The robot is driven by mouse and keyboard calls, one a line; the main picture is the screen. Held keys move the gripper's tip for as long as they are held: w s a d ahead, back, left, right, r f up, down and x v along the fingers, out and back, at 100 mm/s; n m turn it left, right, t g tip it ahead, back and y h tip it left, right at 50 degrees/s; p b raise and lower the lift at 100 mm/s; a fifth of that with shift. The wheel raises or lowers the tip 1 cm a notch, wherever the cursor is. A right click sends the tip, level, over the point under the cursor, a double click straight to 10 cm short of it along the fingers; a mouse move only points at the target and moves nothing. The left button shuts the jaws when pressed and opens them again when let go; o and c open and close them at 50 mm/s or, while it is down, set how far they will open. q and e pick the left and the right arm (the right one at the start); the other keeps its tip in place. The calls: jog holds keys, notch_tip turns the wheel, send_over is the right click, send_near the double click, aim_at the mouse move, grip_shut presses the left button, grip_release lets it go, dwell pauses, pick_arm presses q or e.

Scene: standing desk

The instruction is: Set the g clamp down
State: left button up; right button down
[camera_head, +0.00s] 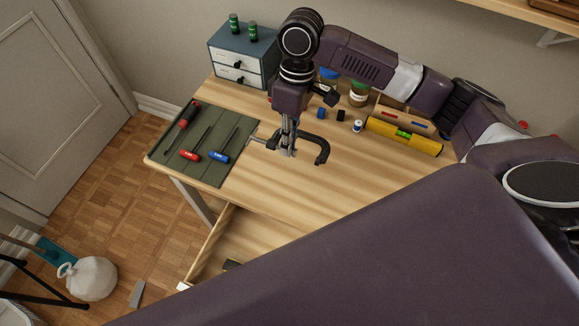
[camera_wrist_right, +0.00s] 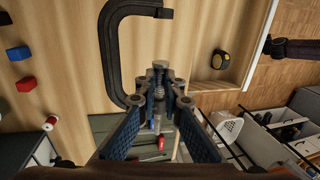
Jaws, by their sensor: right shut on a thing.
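The black g clamp (camera_head: 322,150) is in my right gripper (camera_head: 288,146), over the wooden desk (camera_head: 290,190) just right of the green mat. Its C-shaped frame reaches to the right and its screw points left toward the mat. In the right wrist view the clamp's dark frame (camera_wrist_right: 112,50) lies beyond the fingers, and the gripper's fingertips (camera_wrist_right: 160,88) close around its screw part. I cannot tell whether the clamp touches the desk top. My left gripper is not seen.
A green mat (camera_head: 210,172) holds several screwdrivers at left. A small drawer cabinet (camera_head: 240,58) with green cans stands behind. A yellow level (camera_head: 403,136), jars and small blocks sit at back right. An open drawer (camera_head: 210,245) juts out in front. The middle desk is clear.

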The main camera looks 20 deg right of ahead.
aim_at(287, 179)
notch_tip(287, 179, down, 13)
jog(key=shift+w+r+p, duration=0.1)
jog(key=shift+w+p, duration=0.05)
jog(key=shift+p, duration=0.15)
jog(key=c, duration=2.4)
grip_release()
jog(key=shift+f, duration=0.2)
jog(key=o, duration=0.3)
jog(key=v, duration=1.2)
jog(key=shift+r+b, duration=0.15)
jog(key=shift+b, duration=0.25)
